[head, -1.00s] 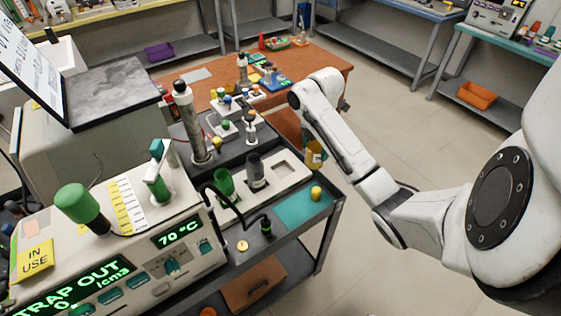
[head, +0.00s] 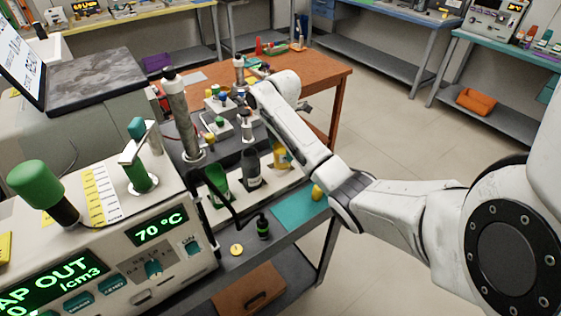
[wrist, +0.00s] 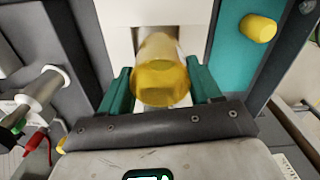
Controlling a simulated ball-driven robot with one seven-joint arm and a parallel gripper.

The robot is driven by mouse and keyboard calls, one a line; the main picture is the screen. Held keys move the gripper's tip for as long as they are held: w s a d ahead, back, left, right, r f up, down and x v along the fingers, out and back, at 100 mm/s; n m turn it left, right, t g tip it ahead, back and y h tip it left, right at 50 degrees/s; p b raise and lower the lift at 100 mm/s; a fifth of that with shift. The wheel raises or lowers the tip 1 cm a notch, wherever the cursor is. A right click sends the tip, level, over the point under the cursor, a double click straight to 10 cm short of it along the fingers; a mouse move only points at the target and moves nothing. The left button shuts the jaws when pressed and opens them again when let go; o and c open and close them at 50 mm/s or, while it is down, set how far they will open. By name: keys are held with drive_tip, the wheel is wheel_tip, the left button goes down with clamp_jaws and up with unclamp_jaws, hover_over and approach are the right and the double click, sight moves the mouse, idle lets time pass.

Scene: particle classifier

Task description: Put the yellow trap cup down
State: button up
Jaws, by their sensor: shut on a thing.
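The yellow trap cup (head: 281,156) is a translucent yellow cup at the right end of the white cup rack (head: 232,206). In the wrist view the cup (wrist: 161,82) sits between the teal fingers of my gripper (wrist: 162,90), which is shut on it. Its far end is over or in the rack's opening, and I cannot tell whether it is seated. In the head view my forearm hides most of my gripper. A green cup (head: 217,184) and a dark grey cup (head: 252,168) stand in the rack to the left.
A small yellow piece (head: 318,192) lies on the teal mat (head: 298,212) beside the rack. A black bottle-like fitting (head: 263,228) with a hose and a yellow disc (head: 237,250) are in front. A tall grey cylinder (head: 183,120) rises behind the rack.

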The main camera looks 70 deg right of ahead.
sight(280, 157)
drive_tip(key=shift+w+f, duration=0.15)
drive_tip(key=shift+w, duration=0.05)
drive_tip(key=shift+w+f+p, duration=0.15)
drive_tip(key=shift+f+p, duration=0.2)
drive_tip(key=shift+f, duration=1.4)
drive_tip(key=shift+f, duration=0.15)
drive_tip(key=o, duration=1.2)
drive_tip(key=shift+c, duration=0.2)
wheel_tip(280, 157, up, 11)
drive_tip(key=shift+r+p, duration=0.15)
drive_tip(key=shift+p, duration=1.1)
drive_tip(key=shift+r+p, duration=0.5)
drive_tip(key=shift+r, duration=0.05)
